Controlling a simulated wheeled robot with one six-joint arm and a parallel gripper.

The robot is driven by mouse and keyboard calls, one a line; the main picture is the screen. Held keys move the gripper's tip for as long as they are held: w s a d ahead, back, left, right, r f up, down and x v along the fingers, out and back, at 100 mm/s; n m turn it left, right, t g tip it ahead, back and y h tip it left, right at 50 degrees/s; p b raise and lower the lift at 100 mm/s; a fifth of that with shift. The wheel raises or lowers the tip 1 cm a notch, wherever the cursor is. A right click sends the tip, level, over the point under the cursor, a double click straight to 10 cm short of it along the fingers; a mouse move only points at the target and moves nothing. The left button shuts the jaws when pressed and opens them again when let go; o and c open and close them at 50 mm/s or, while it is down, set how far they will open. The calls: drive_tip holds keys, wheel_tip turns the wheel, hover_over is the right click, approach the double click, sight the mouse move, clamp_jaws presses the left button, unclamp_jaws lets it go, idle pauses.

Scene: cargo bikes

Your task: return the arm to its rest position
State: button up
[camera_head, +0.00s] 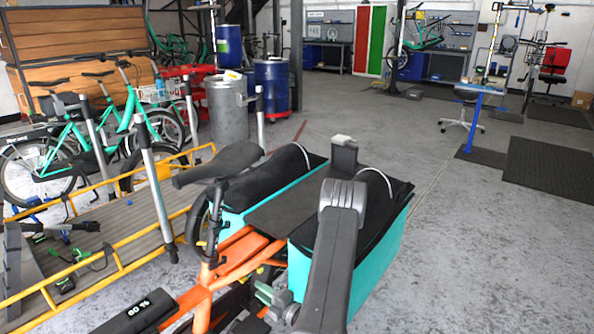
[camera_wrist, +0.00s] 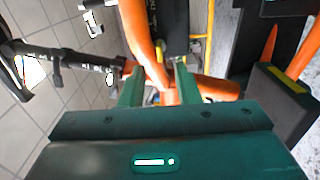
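My arm, a grey link, reaches down in front of the orange cargo bike (camera_head: 225,265) in the head view. My gripper (camera_head: 270,293) is low beside the orange frame, partly hidden by the arm. In the wrist view, the two green fingers of my gripper (camera_wrist: 159,78) stand apart with a gap between them. An orange frame tube (camera_wrist: 145,35) shows beyond the fingers, and another orange part lies close to the right finger. I cannot tell whether they touch. I see nothing held between the fingers.
Teal side boxes with black covers (camera_head: 358,258) flank the bike's rear, close to my arm. A yellow-railed ramp (camera_head: 100,240) is at left, with teal bikes (camera_head: 75,140) behind. A black bar marked 80 % (camera_head: 135,312) is at the bottom. Open floor (camera_head: 480,250) is at right.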

sight(246, 280)
drive_tip(key=x, duration=0.7)
drive_tip(key=shift+b, duration=0.35)
drive_tip(key=shift+w+a, duration=0.1)
drive_tip(key=p+v, duration=0.2)
drive_tip(key=v, duration=1.2)
drive_tip(key=b+x, duration=0.2)
drive_tip(key=x, duration=1.2)
drive_tip(key=shift+a, duration=0.2)
drive_tip(key=shift+d+r+n+b, duration=0.1)
drive_tip(key=shift+n+b, duration=1.55)
drive_tip(key=shift+n, duration=2.7)
drive_tip(key=shift+r+n+b, duration=0.1)
drive_tip(key=shift+n+b, duration=1.55)
drive_tip(key=shift+n, duration=2.7)
